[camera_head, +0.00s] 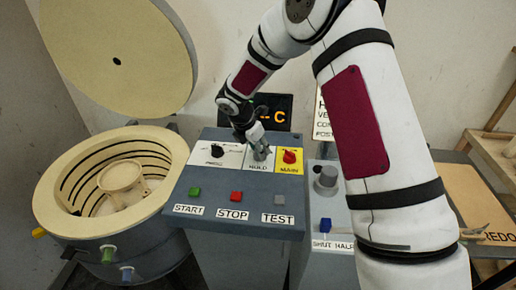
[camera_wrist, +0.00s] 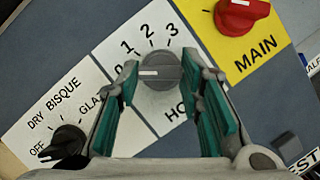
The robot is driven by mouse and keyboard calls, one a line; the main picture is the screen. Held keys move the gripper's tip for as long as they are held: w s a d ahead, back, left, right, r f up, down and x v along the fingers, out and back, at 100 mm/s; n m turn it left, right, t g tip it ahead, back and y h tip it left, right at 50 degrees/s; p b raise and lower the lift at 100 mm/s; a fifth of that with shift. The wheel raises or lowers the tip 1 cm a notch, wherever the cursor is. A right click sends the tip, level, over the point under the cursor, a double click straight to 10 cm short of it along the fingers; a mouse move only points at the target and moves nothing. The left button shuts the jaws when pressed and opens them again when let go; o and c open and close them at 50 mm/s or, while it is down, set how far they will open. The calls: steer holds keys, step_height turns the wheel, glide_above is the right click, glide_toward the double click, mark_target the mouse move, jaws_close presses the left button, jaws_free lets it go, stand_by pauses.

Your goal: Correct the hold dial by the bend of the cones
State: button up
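The HOLD dial (camera_wrist: 160,70) is a grey knob with a white pointer mark, on a white plate marked 1, 2 and 3. In the wrist view its mark points left, towards a partly hidden figure below the 1. My gripper (camera_wrist: 160,64) has its two teal-padded fingers on either side of the knob, with no clear squeeze visible. In the head view my gripper (camera_head: 260,153) is down at the HOLD plate and hides most of the dial. The kiln (camera_head: 52,190) stands open at the left with a cream round piece (camera_head: 122,180) inside. I cannot make out any cones.
A black dial (camera_wrist: 66,140) marked OFF, DRY, BISQUE lies left of the HOLD dial. The red MAIN knob (camera_wrist: 240,14) is close on its right. START (camera_head: 195,192), STOP (camera_head: 236,196) and TEST (camera_head: 280,200) buttons sit in front. A display (camera_head: 274,113) stands behind.

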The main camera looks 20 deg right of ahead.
steer(key=shift+w+m+b, duration=0.1)
steer(key=shift+m+b, duration=0.2)
steer(key=shift+b, duration=0.05)
steer(key=shift+w+f+m+g+b, duration=0.15)
steer(key=shift+m+g+b, duration=0.35)
steer(key=shift+m+b, duration=0.4)
steer(key=m+g+b, duration=0.1)
steer(key=m+b, duration=0.2)
steer(key=shift+w+m, duration=0.1)
steer(key=shift+m, duration=0.3)
steer(key=m+g+b, duration=0.2)
steer(key=m, duration=0.2)
steer(key=shift+w+b, duration=0.1)
steer(key=shift+b, duration=0.3)
steer(key=shift+d+m+g+y+b, duration=0.1)
steer(key=shift+m+g+y+b, duration=0.4)
steer(key=shift+m, duration=1.2)
steer(key=shift+b, duration=0.3)
steer(key=o, duration=1.1)
steer(key=shift+o, duration=0.2)
